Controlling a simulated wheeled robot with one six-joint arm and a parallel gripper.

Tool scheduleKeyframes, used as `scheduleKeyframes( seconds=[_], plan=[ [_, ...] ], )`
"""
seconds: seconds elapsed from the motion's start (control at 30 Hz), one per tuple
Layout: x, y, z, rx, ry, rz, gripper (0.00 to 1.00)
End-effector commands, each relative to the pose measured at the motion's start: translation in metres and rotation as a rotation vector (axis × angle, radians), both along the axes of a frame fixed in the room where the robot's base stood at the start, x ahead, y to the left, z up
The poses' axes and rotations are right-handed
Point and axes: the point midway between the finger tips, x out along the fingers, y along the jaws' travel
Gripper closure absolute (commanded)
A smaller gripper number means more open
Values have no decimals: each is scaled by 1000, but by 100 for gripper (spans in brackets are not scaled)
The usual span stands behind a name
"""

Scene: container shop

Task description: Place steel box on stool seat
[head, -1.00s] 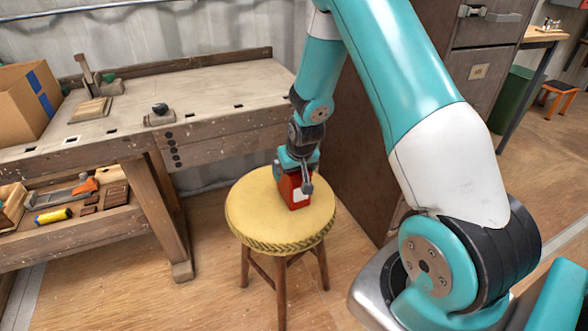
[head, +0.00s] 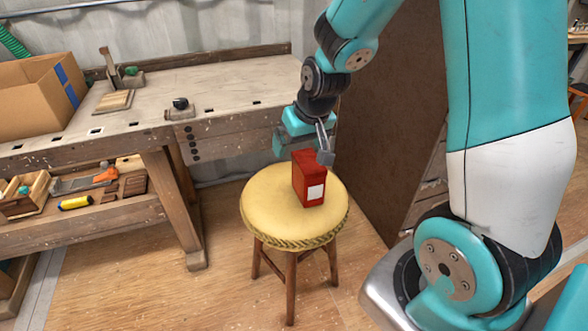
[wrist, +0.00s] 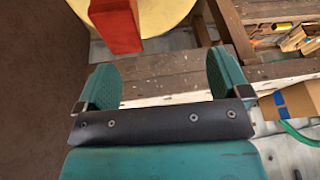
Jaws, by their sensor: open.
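A red box with a white label, the steel box (head: 309,179), stands upright on the yellow round stool seat (head: 265,215). In the wrist view the red box (wrist: 120,24) shows at the top, on the yellow seat (wrist: 168,14). My gripper (head: 301,148) is above and behind the box in the head view. In the wrist view its two teal fingers (wrist: 162,84) are spread wide with nothing between them, and the box lies beyond them, apart.
A wooden workbench (head: 225,95) stands left of the stool, with a cardboard box (head: 35,100) and tools on it. A lower shelf holds small items. A tall brown cabinet (head: 385,120) stands right behind the stool. Floor is clear around the stool legs.

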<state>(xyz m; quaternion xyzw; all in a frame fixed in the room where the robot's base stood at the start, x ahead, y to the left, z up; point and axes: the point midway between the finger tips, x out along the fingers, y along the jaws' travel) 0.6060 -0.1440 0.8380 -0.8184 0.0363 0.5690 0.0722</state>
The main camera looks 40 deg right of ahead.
Motion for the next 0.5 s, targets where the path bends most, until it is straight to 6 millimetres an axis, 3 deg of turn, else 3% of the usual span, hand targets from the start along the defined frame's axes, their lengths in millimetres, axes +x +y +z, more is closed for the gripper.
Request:
scheduleKeyframes(
  seconds=[0.03, 0.1, 0.2, 0.3, 0.4, 0.5],
  plan=[
    [-13, 37, 23, 37, 3, 93, 5],
    [-42, 85, 49, 93, 34, 235, 5],
    [-96, 139, 81, 148, 84, 444, 5],
    [-149, 171, 102, 176, 132, 625, 5],
    [-186, 185, 113, 183, 166, 749, 5],
    [-204, 189, 118, 183, 182, 809, 5]
  ],
)
